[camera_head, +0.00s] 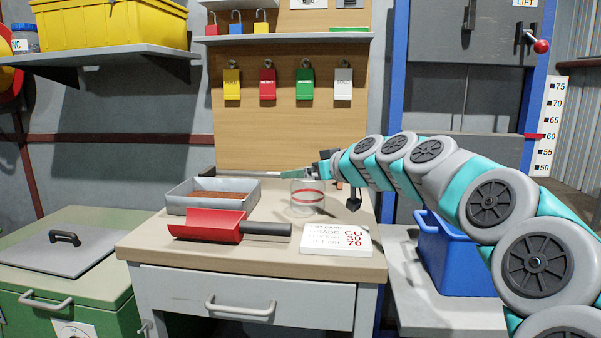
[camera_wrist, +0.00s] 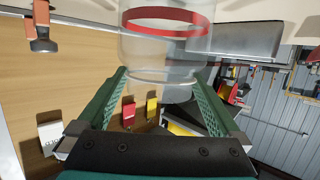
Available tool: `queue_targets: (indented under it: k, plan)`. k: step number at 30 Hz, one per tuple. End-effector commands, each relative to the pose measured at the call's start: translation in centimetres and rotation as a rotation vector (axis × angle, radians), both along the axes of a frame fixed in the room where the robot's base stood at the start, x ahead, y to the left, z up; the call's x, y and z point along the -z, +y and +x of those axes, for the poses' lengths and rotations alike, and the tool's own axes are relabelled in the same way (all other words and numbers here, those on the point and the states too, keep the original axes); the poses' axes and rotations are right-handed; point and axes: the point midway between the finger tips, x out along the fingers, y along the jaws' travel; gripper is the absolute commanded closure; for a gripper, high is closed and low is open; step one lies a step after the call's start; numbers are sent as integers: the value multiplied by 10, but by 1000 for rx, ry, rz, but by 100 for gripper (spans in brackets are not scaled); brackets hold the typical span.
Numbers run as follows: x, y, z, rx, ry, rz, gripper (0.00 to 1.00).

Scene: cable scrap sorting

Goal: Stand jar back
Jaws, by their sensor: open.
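The clear jar with a red band (camera_head: 307,207) stands upright on the workbench, between the grey tray and the white card. In the wrist view, which is upside down, the jar (camera_wrist: 165,48) fills the top middle, and its narrower top end reaches down between my fingers. My gripper (camera_head: 290,174) is at the height of the jar's top in the head view, reaching in from the right. In the wrist view my gripper (camera_wrist: 162,78) is open, with a green-padded finger on each side of the jar's top. I cannot tell whether either finger touches it.
A grey tray (camera_head: 177,204) with brown granules stands left of the jar. A red scoop (camera_head: 206,226) lies in front, its dark handle pointing right. A white card (camera_head: 318,241) lies at front right. A blue bin (camera_head: 455,262) stands right.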

Motion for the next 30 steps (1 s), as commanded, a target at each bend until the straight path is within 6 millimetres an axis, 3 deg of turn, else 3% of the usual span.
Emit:
queue_targets:
  k: [15, 30]
  plan:
    - [-27, -59, -62, 2, -4, 0, 0]
    - [-30, -66, -70, 2, -3, 0, 0]
